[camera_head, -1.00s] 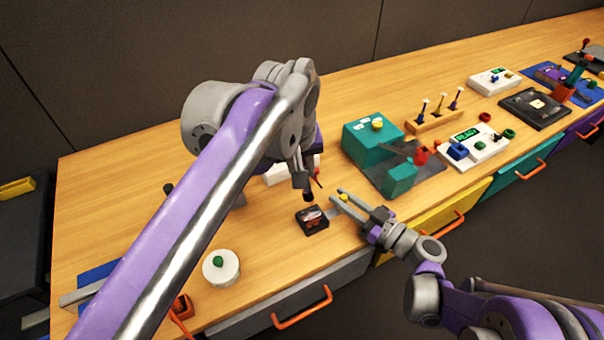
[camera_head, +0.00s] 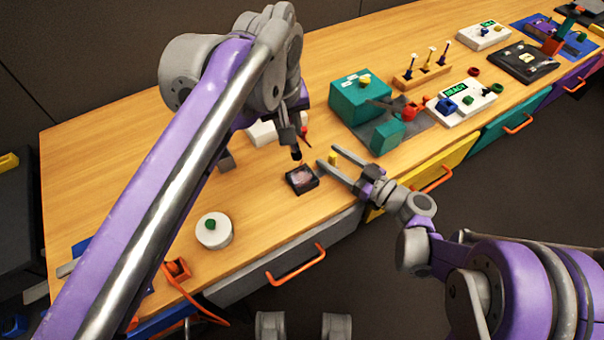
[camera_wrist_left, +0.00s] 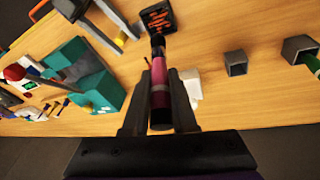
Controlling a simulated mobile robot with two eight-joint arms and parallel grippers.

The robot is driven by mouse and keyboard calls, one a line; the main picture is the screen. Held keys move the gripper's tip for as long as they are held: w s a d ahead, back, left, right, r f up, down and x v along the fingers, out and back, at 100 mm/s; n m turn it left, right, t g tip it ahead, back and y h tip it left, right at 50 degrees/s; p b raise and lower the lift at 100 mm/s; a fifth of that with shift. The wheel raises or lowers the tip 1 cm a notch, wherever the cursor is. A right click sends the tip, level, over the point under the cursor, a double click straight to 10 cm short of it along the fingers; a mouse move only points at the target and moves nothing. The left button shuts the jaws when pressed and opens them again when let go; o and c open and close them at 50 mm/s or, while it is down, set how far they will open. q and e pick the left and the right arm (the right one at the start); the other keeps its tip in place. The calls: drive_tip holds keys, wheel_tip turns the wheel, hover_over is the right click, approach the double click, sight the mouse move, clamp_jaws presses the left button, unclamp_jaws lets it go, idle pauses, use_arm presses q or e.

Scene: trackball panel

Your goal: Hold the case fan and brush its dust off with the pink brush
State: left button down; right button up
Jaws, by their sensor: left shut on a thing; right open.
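The case fan (camera_head: 301,180) is a small dark square near the table's front edge. In the left wrist view it shows an orange pattern (camera_wrist_left: 158,18). My left gripper (camera_head: 291,128) is shut on the pink brush (camera_wrist_left: 161,88), whose dark tip points down at the fan. In the head view a small gap shows between the brush tip (camera_head: 296,153) and the fan; I cannot tell the height. My right gripper (camera_head: 328,158) is open, just right of the fan, with its fingers pointing toward it. A small yellow piece (camera_head: 333,158) shows between its fingers.
A teal block (camera_head: 357,98) on a grey plate stands right of the fan. A white round pot with a green knob (camera_head: 213,231) stands to the left. Small dark open boxes (camera_wrist_left: 236,63) stand nearby. Bare wood lies between the fan and the pot.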

drive_tip(key=v, duration=1.1)
drive_tip(key=shift+s+d, duration=0.2)
drive_tip(key=shift+o, duration=0.3)
drive_tip(key=shift+o, duration=1.3)
use_arm(q)
drive_tip(key=shift+f, duration=0.15)
use_arm(e)
drive_tip(key=shift+v, duration=3)
drive_tip(key=shift+r, duration=0.15)
